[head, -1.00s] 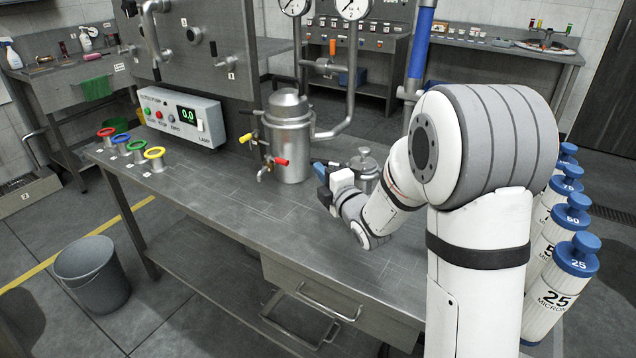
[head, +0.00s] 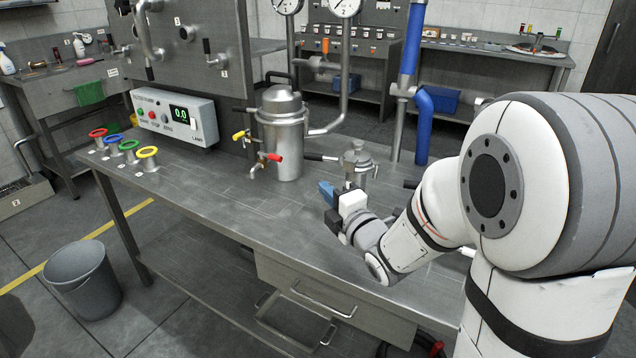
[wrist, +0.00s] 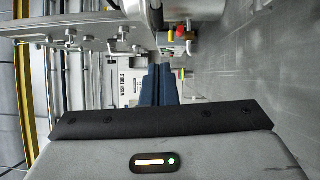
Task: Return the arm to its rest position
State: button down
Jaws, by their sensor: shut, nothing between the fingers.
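My gripper (head: 327,191) hangs over the right part of the steel bench (head: 225,205), its blue fingers pointing away and to the left. The fingers also show in the wrist view (wrist: 160,86), close together with nothing between them. My white and grey arm reaches in from the right of the head view. A small lidded metal vessel (head: 357,158) stands just behind the gripper, and the gripper hides part of its base. I cannot tell the exact gap between them.
A jacketed mixer (head: 284,135) with red and yellow valve handles stands on the bench. A control box (head: 174,117) reads 0.0, and several coloured rings (head: 123,146) stand at the left. A grey bucket (head: 83,281) is on the floor. The front middle bench top is clear.

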jog(key=s+d+r+m+g+h+p, duration=0.3)
jog(key=s+d+m+g+h+p, duration=0.35)
jog(key=d+m, duration=0.5)
jog(key=s+r+m+g+h+p, duration=0.1)
jog(key=s+r+m+g+p, duration=0.1)
jog(key=s+m, duration=0.4)
jog(key=s+a+r+m+g+h+p, duration=0.1)
jog(key=s+m+g+p, duration=0.4)
jog(key=s, duration=0.7)
jog(key=shift+r+m, duration=0.75)
jog(key=shift+r, duration=0.15)
jog(key=shift+s+g, duration=0.1)
jog(key=shift+g, duration=0.15)
